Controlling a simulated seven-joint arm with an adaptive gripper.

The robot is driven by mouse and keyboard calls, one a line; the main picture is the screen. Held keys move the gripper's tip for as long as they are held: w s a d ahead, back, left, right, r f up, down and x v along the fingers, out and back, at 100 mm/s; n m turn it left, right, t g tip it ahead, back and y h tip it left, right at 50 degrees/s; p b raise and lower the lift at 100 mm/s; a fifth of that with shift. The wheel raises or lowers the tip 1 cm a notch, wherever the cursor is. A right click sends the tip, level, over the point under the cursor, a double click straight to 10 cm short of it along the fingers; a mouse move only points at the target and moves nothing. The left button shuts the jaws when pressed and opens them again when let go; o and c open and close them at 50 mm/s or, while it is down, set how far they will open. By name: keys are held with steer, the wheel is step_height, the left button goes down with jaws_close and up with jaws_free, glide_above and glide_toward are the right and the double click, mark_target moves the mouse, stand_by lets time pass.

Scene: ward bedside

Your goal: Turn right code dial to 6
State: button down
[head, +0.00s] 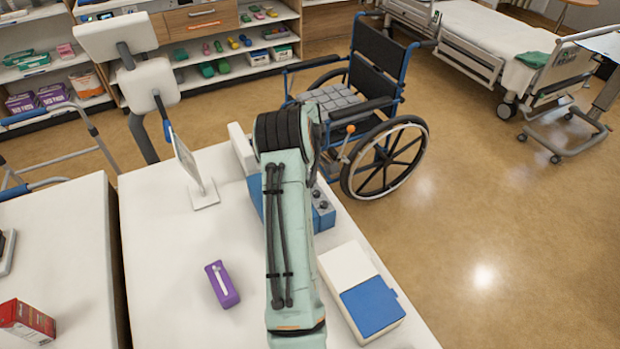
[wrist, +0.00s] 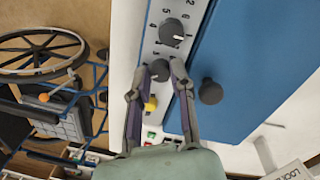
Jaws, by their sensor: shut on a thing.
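A blue box (head: 321,214) with dark knobs stands on the white table, partly behind my arm in the head view. In the wrist view the blue box (wrist: 232,55) has a pale panel (wrist: 148,48) with dark dials and printed numbers. My gripper (wrist: 164,67) has its fingers around one dark dial (wrist: 159,72) and is shut on it. The fingers partly cover this dial, and its setting is unclear. A second dial (wrist: 172,32) with a white pointer line sits just above it. I cannot tell surely which is the right code dial. The head view hides my fingertips.
Another dark knob (wrist: 210,92) is on the blue face beside my gripper. A yellow part (wrist: 150,103) shows between the fingers. A purple case (head: 222,285), a white-and-blue box (head: 370,305) and a tablet stand (head: 190,165) are on the table. A wheelchair (head: 365,110) stands beyond it.

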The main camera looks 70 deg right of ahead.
steer(key=c, duration=1)
jaws_free()
steer(key=shift+o, duration=0.2)
steer(key=shift+w+a+r, duration=0.1)
steer(key=shift+a+r, duration=0.1)
steer(key=shift+r, duration=1.8)
steer(key=shift+w+a+r, duration=0.1)
steer(key=shift+a+r, duration=0.05)
steer(key=shift+r, duration=1.85)
steer(key=shift+c, duration=0.3)
